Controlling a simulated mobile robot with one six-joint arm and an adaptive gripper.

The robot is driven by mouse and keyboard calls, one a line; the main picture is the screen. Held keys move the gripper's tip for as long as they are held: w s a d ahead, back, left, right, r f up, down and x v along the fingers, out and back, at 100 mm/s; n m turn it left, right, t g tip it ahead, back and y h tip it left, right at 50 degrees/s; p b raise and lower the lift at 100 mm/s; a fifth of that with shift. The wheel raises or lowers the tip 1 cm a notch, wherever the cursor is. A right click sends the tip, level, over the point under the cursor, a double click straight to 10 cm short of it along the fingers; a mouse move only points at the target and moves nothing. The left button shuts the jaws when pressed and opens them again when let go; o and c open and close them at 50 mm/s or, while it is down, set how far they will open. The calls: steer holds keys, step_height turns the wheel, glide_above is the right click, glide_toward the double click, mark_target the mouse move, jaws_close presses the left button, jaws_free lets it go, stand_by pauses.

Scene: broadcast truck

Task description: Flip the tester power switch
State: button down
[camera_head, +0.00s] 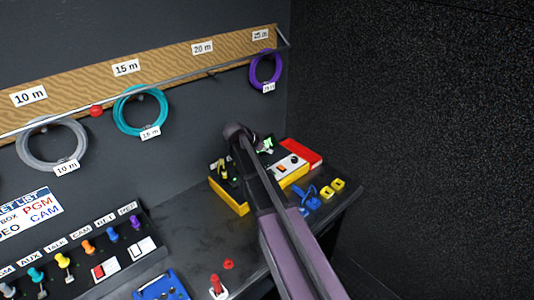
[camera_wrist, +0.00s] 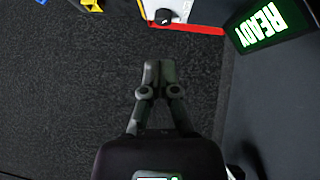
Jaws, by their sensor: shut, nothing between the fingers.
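The tester appears to be the boxy unit with a white panel (camera_head: 291,164) on the bench, bearing a small orange-red switch (camera_head: 281,170) and a dark knob. In the wrist view part of the white panel (camera_wrist: 178,8) shows at the top edge, with its black knob (camera_wrist: 164,16); the orange-red switch is out of that view. My gripper (camera_wrist: 158,66) is shut and empty, apart from the panel, with its fingertips below the panel's red edge in the picture. In the head view I cannot make out the fingers clearly near my arm.
A lit green READY display (camera_wrist: 262,24) stands close to the panel, right of my fingers. A yellow-edged tray (camera_head: 230,200) and blue and yellow connectors (camera_head: 326,192) are nearby. Coiled cables, including a purple one (camera_head: 265,69), hang on the wall.

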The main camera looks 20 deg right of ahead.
steer(key=b, duration=0.6)
glide_above(281, 167)
steer(key=f, duration=0.4)
steer(key=a+f, duration=0.1)
steer(key=f, duration=0.1)
steer(key=shift+s+f, duration=0.1)
steer(key=shift+s, duration=0.25)
steer(key=shift+s+d+f+b, duration=0.1)
steer(key=shift+s+f+b, duration=0.05)
steer(key=shift+f+b, duration=0.7)
steer(key=shift+s+f+b, duration=0.15)
steer(key=shift+f+b, duration=0.6)
steer(key=shift+f, duration=0.15)
